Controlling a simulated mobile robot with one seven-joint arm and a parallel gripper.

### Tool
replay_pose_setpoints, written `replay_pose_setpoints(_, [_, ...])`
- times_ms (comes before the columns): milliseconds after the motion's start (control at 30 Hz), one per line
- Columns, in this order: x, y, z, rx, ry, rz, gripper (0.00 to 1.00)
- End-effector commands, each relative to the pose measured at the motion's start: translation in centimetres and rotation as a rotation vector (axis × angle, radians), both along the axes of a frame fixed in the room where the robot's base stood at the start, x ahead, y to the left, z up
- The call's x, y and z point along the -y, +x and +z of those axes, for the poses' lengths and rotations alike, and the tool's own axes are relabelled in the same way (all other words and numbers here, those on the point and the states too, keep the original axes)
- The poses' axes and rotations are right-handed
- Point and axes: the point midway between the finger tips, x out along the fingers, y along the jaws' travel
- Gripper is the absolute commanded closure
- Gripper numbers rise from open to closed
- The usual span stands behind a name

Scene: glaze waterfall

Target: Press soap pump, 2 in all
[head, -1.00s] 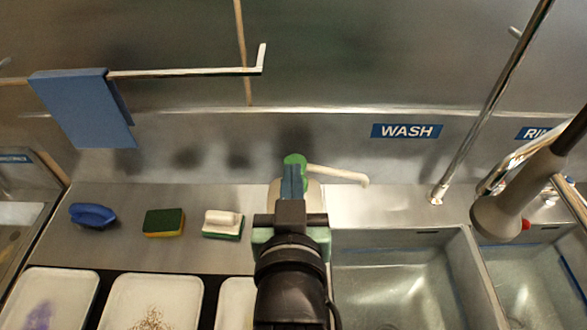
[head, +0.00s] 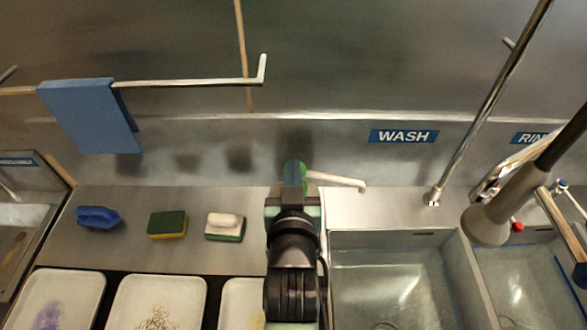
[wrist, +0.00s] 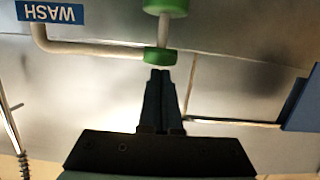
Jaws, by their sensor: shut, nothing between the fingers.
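The soap pump has a green head (head: 302,167) and a long white spout (head: 340,182) that points right, at the back of the counter. In the wrist view, which is upside down, the green head (wrist: 160,57), the white stem (wrist: 163,30) and a green collar (wrist: 165,7) show. The stem stands exposed between head and collar. My gripper (wrist: 160,72) is shut and empty, its fingertips right at the top of the green head. I cannot tell whether they touch. In the head view my arm hides the bottle and most of the gripper (head: 292,176).
A sink basin (head: 390,280), a pipe (head: 480,110) and a spray head (head: 486,224) are to the right. A blue towel (head: 90,115) hangs on a rail.

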Motion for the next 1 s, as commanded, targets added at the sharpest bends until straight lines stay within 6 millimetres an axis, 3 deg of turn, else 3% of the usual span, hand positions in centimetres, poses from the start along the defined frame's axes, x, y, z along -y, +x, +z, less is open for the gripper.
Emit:
replay_pose_setpoints(167, [0.0,0.0,-0.2,-0.001,0.0,0.0,1.0])
replay_pose_setpoints(467, [0.0,0.0,-3.1,-0.004,0.001,0.0,1.0])
replay_pose_setpoints(833, [0.0,0.0,-3.0,-0.011,0.001,-0.001,1.0])
replay_pose_setpoints(1000, [0.0,0.4,-1.2,-0.008,0.001,0.0,1.0])
